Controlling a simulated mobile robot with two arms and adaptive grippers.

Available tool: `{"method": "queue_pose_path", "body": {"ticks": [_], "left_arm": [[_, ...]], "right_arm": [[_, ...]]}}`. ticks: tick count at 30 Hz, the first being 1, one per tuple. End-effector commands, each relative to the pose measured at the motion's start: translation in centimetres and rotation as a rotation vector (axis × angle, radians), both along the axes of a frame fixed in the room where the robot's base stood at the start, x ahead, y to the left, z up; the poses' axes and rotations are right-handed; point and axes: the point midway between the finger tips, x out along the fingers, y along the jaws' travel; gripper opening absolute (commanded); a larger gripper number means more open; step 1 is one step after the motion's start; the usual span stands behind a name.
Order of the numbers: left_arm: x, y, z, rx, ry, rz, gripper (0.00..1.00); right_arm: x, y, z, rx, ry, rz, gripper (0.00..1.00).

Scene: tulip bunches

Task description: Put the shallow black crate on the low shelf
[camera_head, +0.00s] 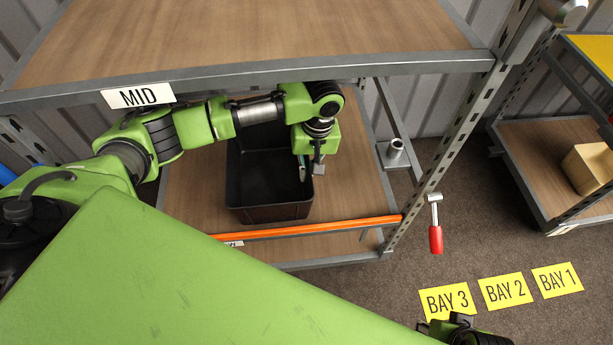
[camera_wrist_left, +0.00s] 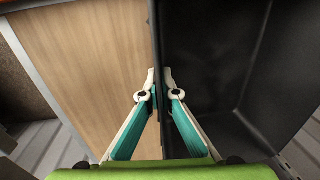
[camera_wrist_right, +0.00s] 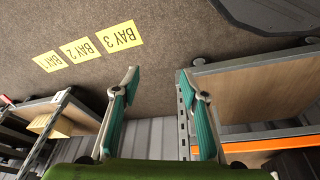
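The black crate (camera_head: 272,213) stands upright on the wooden shelf board (camera_head: 345,195) behind the orange edge bar (camera_head: 310,229), below the MID shelf. Its back part is hidden by my left arm and the MID shelf. My left gripper (camera_head: 312,172) is at the crate's right wall. In the left wrist view my left gripper (camera_wrist_left: 160,78) has one finger on each side of the crate wall (camera_wrist_left: 163,35), closed on it. My right gripper (camera_wrist_right: 157,75) is open and empty, away from the shelves; its fingers are well apart in the right wrist view.
The MID shelf (camera_head: 250,40) overhangs the crate closely. Bare shelf board lies on both sides of the crate. Another rack with a cardboard box (camera_head: 588,167) stands far right.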

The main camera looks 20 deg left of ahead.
Motion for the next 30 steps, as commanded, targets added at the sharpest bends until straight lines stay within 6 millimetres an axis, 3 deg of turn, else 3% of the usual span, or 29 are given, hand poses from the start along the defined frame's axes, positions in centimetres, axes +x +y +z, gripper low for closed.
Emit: {"method": "queue_pose_path", "body": {"ticks": [3,7,20,22,30], "left_arm": [[0.0,0.0,-1.5,0.001,-0.001,0.001,0.0],[0.0,0.0,-2.1,0.001,-0.001,0.0,0.0],[0.1,0.0,-2.2,-0.001,-0.001,0.0,0.0],[0.0,0.0,-2.3,-0.001,-0.001,0.0,0.2],[0.0,0.0,-2.3,-0.001,-0.001,0.0,0.21]], "right_arm": [[-0.2,-0.1,1.5,0.0,-0.011,-0.001,0.4],[-0.4,-0.1,2.4,0.001,-0.013,-0.001,0.4],[-0.3,-0.1,2.0,0.0,-0.01,-0.001,0.4],[-0.3,-0.1,1.9,-0.001,-0.01,-0.001,0.4],[-0.2,-0.1,2.0,-0.001,-0.012,-0.001,0.4]]}}
